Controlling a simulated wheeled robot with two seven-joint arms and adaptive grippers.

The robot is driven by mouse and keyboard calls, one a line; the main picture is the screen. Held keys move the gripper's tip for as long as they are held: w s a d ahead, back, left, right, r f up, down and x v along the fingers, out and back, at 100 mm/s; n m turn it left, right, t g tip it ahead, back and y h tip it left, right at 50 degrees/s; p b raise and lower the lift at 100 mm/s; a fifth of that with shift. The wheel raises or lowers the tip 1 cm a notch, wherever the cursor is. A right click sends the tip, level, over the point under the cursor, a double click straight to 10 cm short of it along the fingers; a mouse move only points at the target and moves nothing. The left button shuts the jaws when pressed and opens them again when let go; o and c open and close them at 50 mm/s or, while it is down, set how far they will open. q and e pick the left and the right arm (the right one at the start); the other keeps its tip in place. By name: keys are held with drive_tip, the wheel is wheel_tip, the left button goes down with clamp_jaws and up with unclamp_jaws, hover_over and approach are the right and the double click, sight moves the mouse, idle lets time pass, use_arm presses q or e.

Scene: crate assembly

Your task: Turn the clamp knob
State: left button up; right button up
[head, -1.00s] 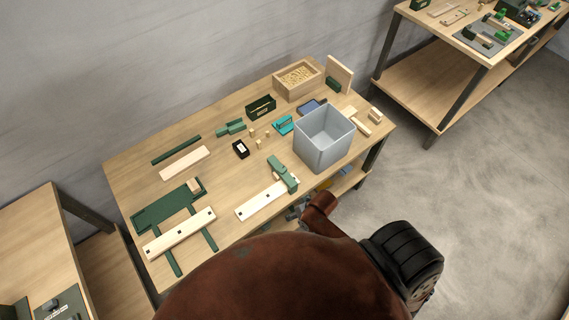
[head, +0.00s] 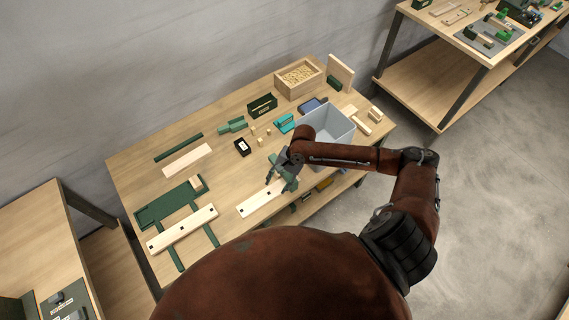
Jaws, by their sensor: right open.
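A green clamp (head: 290,184) sits at the right end of a pale wooden board (head: 255,203) near the front edge of the table. My right gripper (head: 275,178) is over the clamp, coming in from the right, with its jaws open. The gripper and wrist hide much of the clamp, and I cannot make out its knob or whether the fingers touch it. My left gripper is not in view.
A grey bin (head: 338,124) stands just behind my right forearm. A green jig (head: 170,207) with a pale board (head: 183,228) lies at the left. A wooden box (head: 299,92) and small blocks stand farther back.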

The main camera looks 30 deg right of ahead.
drive_tip(key=w+d+r+m, duration=0.6)
drive_tip(key=d+m, duration=0.2)
drive_tip(key=d, duration=0.2)
drive_tip(key=x, duration=0.7)
drive_tip(key=shift+f, duration=0.15)
drive_tip(key=shift+c, duration=0.5)
